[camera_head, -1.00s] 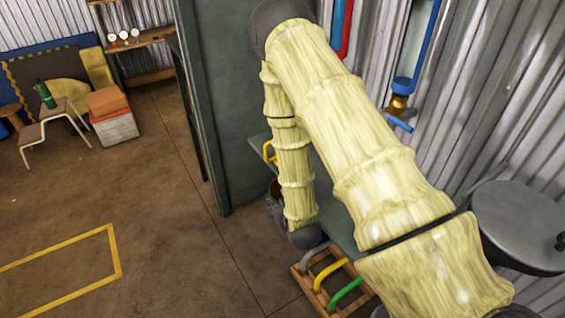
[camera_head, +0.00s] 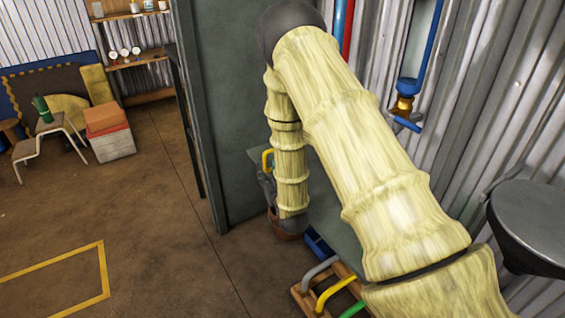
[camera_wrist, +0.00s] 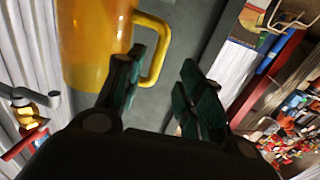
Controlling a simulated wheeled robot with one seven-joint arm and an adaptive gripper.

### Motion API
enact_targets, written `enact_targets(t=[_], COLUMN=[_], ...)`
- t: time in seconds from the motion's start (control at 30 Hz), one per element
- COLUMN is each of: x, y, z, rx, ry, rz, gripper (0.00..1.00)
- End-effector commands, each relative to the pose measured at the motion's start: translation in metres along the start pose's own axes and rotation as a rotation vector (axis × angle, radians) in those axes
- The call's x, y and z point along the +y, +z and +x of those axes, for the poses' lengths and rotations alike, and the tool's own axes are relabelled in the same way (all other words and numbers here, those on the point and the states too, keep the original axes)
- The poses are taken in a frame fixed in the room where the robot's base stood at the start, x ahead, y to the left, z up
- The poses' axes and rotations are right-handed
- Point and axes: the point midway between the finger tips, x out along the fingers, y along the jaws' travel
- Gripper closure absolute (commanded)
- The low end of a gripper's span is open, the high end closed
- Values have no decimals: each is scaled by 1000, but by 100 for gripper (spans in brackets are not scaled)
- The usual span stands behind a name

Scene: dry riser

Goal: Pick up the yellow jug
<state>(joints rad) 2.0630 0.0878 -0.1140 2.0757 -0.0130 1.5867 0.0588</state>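The yellow jug (camera_wrist: 100,45) fills the upper left of the wrist view, its top cut off by the frame edge. Its looped handle (camera_wrist: 155,50) points right. My gripper (camera_wrist: 163,57) is open, with one dark green finger on each side in the picture. The handle appears in the space between and just beyond the fingertips. I cannot tell whether the left finger touches the jug. In the head view a yellow loop (camera_head: 266,160), probably the jug's handle, shows beside my arm.
A grey bench top (camera_head: 335,215) lies under my arm. A wooden rack (camera_head: 305,298) with grey, yellow and green handles stands in front. A dark door panel (camera_head: 225,110) rises behind. A dark round seat (camera_head: 535,225) is at right. The floor at left is open.

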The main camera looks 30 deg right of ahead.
Motion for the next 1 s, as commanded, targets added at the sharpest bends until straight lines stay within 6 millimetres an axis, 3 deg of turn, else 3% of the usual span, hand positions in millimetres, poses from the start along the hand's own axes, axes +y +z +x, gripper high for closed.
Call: enact_targets(t=[0.17,0.5,0.83,0.87,1.0], x=[1,4,4,4,4], y=[0,-1,-2,-2,-2], z=[9,50,56,56,56], rx=[0,0,-1,-1,-1], ry=[0,-1,0,0,0], rz=[0,0,0,0,0], gripper=[62,62,62,64,90])
